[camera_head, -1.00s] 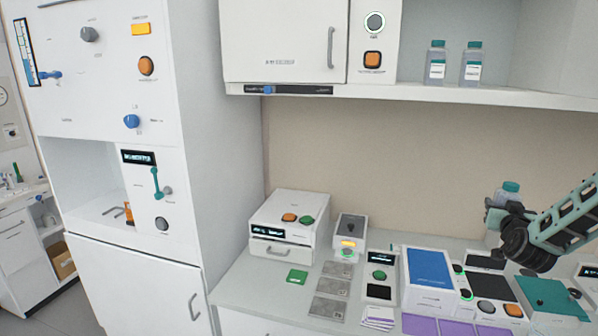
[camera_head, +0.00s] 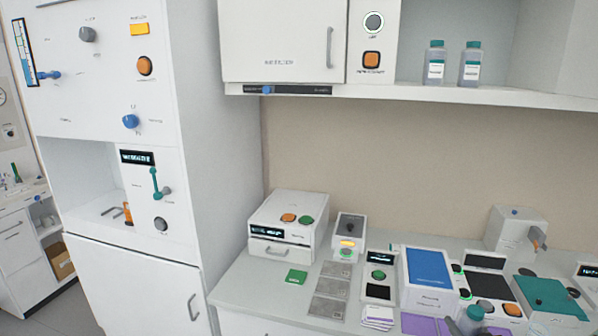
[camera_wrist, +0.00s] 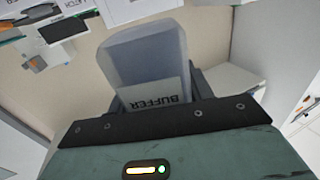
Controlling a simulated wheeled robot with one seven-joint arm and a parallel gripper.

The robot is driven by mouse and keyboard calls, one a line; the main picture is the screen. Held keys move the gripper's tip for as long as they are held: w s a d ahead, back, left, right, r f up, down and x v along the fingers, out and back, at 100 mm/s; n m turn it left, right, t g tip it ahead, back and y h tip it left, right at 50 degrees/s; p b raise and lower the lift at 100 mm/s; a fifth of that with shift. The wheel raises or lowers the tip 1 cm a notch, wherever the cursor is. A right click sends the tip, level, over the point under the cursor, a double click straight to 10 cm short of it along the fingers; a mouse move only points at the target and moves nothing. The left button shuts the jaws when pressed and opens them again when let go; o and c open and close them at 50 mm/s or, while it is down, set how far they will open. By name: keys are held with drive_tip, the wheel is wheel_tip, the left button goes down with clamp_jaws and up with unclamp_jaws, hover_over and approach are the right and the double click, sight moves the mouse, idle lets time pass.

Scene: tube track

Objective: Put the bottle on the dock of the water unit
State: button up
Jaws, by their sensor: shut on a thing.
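The bottle (camera_wrist: 145,60) is translucent grey with a white label reading BUFFER, upside down in the wrist view. My gripper (camera_wrist: 157,92) is shut on it, with dark fingers on either side. The tall white cabinet (camera_head: 95,90) at left, with a blue level gauge (camera_head: 27,52), knobs and an open alcove (camera_head: 92,190), looks like the water unit. A small bracket and an orange part (camera_head: 127,212) show in the alcove.
Two similar bottles (camera_head: 437,62) stand on the upper shelf (camera_head: 480,95). The counter holds a white box (camera_head: 290,225) with a drawer, a blue-topped block (camera_head: 430,268), purple pads and a grey-white unit (camera_head: 515,232) at the back right. The cabinet's side wall borders the counter.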

drive_tip(key=s+a+r+m+h, duration=0.1)
drive_tip(key=s+a+r, duration=0.1)
drive_tip(key=s+a, duration=0.8)
wheel_tip(320, 180, down, 17)
drive_tip(key=b, duration=1.8)
drive_tip(key=shift+w+d+f, duration=0.15)
drive_tip(key=shift+d+f, duration=0.05)
drive_tip(key=shift+d, duration=0.15)
drive_tip(key=shift+w+a, duration=0.1)
drive_tip(key=shift+a, duration=0.1)
